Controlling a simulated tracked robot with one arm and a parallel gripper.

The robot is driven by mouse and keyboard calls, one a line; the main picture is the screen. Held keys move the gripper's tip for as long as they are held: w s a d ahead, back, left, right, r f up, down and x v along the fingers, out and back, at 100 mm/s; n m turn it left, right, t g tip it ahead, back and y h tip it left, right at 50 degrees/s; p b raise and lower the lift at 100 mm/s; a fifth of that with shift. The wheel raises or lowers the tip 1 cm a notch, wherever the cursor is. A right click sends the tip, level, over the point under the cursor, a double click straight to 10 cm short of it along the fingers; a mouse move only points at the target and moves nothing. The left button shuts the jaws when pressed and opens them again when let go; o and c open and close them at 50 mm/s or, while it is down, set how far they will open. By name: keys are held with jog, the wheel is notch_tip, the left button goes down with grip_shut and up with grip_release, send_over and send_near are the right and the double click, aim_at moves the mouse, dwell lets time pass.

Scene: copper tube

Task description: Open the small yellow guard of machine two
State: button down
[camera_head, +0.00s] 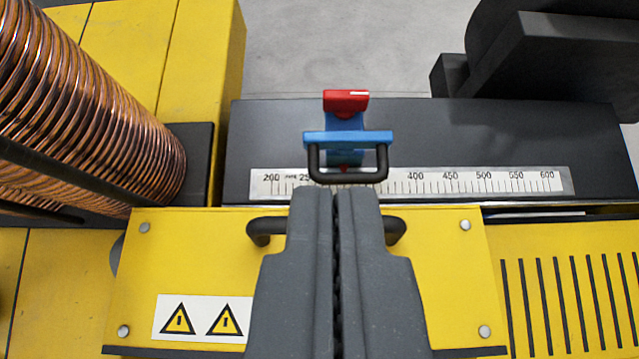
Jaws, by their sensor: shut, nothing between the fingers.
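The small yellow guard (435,285) is a flat yellow panel with bolts at its corners and two warning triangles on a white label (203,318). It lies across the lower middle of the view and appears closed. Its black handle (262,231) runs across near the upper edge, with its middle hidden behind my gripper. My gripper (335,195) is shut and empty. Its dark grey fingers point up the picture, in front of the handle's middle. I cannot tell whether they touch it.
Beyond the guard, a blue slider (318,138) with a red knob (345,101) and black handle sits by a ruler scale (480,182) on a dark bar. A large copper coil (80,100) fills the upper left. Dark machine parts (550,55) stand upper right; slotted yellow panelling (580,290) lies right.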

jog(key=w+f+g+p, duration=0.1)
jog(key=w+f+g, duration=0.1)
jog(key=f, duration=0.3)
jog(key=w+f+g+p, duration=0.2)
jog(key=w+f+g, duration=0.1)
jog(key=w+f, duration=0.2)
jog(key=w+f+g+p, duration=0.2)
jog(key=w+f+g, duration=0.1)
jog(key=f, duration=0.3)
jog(key=shift+w+a+f, duration=0.2)
jog(key=shift+f, duration=0.2)
jog(key=shift+w+f+p, duration=0.15)
jog(key=shift+f+p, duration=0.35)
jog(key=shift+f, duration=0.55)
jog(key=shift+s+r+p, duration=0.2)
jog(key=shift+s, duration=0.75)
jog(key=shift+s+r+p, duration=0.2)
jog(key=shift+s, duration=0.75)
